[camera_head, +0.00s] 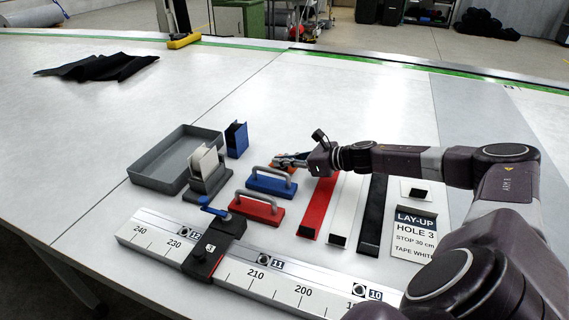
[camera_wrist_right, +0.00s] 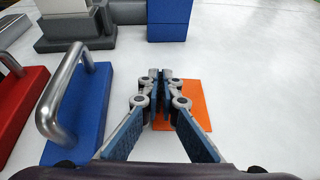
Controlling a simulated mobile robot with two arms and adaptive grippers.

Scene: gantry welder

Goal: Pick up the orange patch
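The orange patch (camera_wrist_right: 199,97) is a small flat orange piece in the right wrist view, under and just right of my right fingertips. In the head view only bits of orange show by the gripper. My right gripper (camera_head: 281,162) reaches in behind the blue handled block (camera_head: 271,182). In the right wrist view its fingertips (camera_wrist_right: 160,76) are drawn close together over the patch's left part. I cannot tell whether the patch is between them. My left gripper is not in view.
A red handled block (camera_head: 256,208), grey tray (camera_head: 150,174) and blue holder (camera_head: 236,140) stand left of the gripper. Red, white and black strips (camera_head: 318,208) lie right. A ruler rail (camera_head: 277,283) runs in front. The table behind is mostly clear.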

